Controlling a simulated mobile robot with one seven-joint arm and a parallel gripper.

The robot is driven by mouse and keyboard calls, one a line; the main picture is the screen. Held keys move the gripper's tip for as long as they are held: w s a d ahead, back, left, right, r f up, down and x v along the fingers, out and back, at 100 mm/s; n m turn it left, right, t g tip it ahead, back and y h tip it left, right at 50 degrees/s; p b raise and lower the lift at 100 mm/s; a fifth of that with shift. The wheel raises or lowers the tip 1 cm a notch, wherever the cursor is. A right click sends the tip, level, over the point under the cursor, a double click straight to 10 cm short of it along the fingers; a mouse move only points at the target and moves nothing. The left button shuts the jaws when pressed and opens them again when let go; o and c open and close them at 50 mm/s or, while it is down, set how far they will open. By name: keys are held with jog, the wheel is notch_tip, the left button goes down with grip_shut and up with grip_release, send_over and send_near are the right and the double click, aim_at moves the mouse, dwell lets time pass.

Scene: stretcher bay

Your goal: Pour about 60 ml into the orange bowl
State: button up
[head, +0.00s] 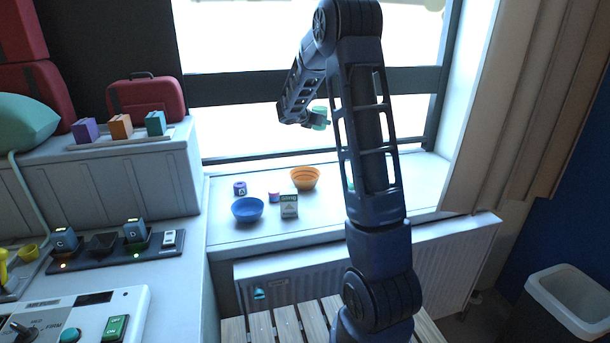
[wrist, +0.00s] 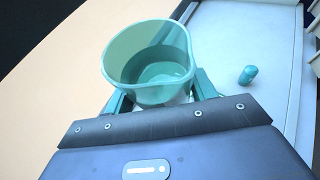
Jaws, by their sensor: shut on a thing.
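The orange bowl (head: 305,178) stands on the white window sill, toward the back. My gripper (head: 316,121) is raised above the sill, higher than the bowl and slightly to its right in the head view. It is shut on a translucent teal beaker (head: 321,116), partly hidden there by the gripper. In the wrist view the beaker (wrist: 148,60) sits between the two teal fingers, its spout toward the right. Some liquid (wrist: 160,72) seems to lie inside it; the amount cannot be told. The inside of the orange bowl is seen only in part.
A blue bowl (head: 247,209), a small box (head: 289,206), a purple tin (head: 240,188) and a small pink-and-blue item (head: 274,197) stand near the orange bowl. A teal capsule-shaped thing (wrist: 248,75) lies on the sill in the wrist view. A radiator (head: 280,272) is below the sill.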

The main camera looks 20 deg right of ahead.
jog(key=w+a+f+m+g+h, duration=0.1)
jog(key=w+a+f+m+g, duration=0.15)
jog(key=w+a, duration=0.4)
jog(key=w+a+f+m+g+h, duration=0.1)
jog(key=w+a+f+m+g, duration=0.15)
jog(key=w, duration=0.65)
notch_tip(320, 180, down, 23)
jog(key=shift+w+a+r, duration=0.1)
jog(key=shift+r, duration=0.1)
jog(key=shift+r+g, duration=0.15)
jog(key=shift+g, duration=0.15)
jog(key=s+d+r+m+t+y, duration=0.1)
jog(key=s+r+m+t, duration=0.3)
jog(key=r+m, duration=0.3)
jog(key=shift+r+t, duration=0.6)
jog(key=shift+r, duration=0.1)
dwell(0.3)
jog(key=shift+f+m+t, duration=0.2)
jog(key=shift+m+t, duration=0.3)
jog(key=shift+m, duration=0.3)
